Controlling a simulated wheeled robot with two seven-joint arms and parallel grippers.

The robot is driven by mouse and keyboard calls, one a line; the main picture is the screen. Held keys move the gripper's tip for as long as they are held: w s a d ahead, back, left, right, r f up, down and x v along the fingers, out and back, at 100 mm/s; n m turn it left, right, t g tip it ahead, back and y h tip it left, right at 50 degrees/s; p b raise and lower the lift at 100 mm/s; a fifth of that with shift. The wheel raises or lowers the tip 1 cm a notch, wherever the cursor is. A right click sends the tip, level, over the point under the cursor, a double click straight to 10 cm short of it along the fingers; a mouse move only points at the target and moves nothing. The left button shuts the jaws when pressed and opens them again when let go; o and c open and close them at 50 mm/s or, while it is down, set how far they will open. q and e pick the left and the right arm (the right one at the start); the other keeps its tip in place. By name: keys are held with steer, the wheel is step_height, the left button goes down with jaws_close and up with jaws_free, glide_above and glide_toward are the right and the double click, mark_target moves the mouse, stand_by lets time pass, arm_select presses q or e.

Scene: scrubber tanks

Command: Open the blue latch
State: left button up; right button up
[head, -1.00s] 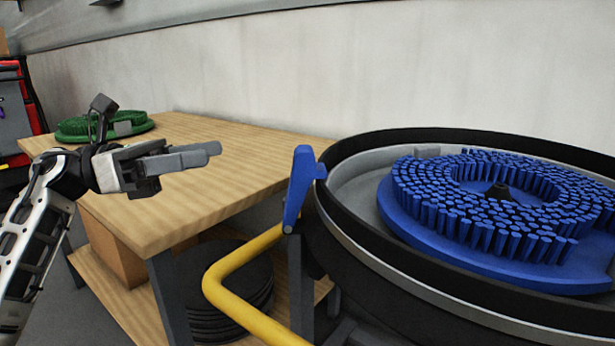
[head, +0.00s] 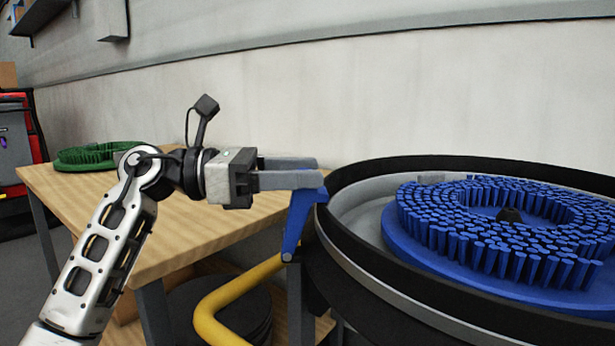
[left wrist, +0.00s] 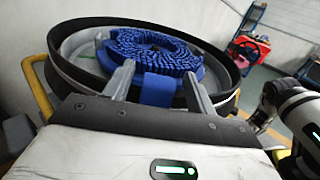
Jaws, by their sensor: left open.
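The blue latch (head: 299,222) stands close to upright on the left outer side of the round black-rimmed tank (head: 350,250), its top leaning slightly right. My left gripper (head: 318,172) is open at the top of the latch, fingers pointing right. The near finger hides part of the latch top in the head view. In the left wrist view the latch (left wrist: 157,89) shows between the two open fingers, with a gap on each side. Contact cannot be told. My right gripper is not in view.
A blue brush disc (head: 440,235) lies inside the tank. A yellow bent pipe (head: 230,295) runs below the latch. A wooden table (head: 185,235) with a green brush disc (head: 95,155) stands at left, under my left arm. A pale wall is behind.

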arm_select(q)
steer(key=shift+d, duration=0.6)
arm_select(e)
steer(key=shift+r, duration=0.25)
